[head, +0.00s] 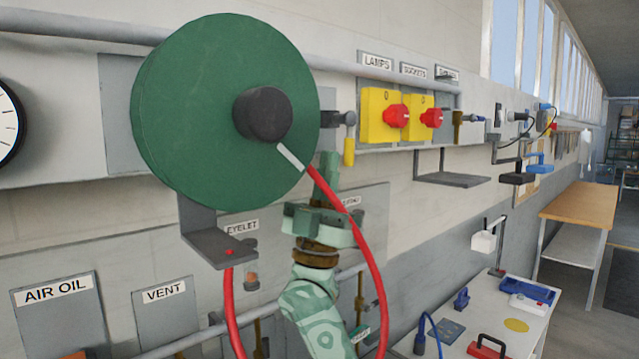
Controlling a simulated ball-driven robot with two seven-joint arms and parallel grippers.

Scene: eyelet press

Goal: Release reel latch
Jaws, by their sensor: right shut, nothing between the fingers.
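A large green hose reel (190,100) with a dark hub (262,114) is mounted on the wall at the upper left. A short pale bar (291,157) shows on its lower right face. A red hose (374,262) hangs in a loop from near there, passing in front of my right gripper. A small lever with a yellow handle (349,152) hangs just right of the reel; I cannot tell which part is the latch. My right gripper (328,160) points up beside the reel's lower right edge, left of the yellow handle. It is shut and empty. My left gripper is out of view.
A grey bracket (215,246) juts out below the reel. Yellow switch boxes (379,116) with red knobs are on the wall to the right. A grey shelf (452,180) sticks out below them. A white bench (460,325) with tools stands lower right.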

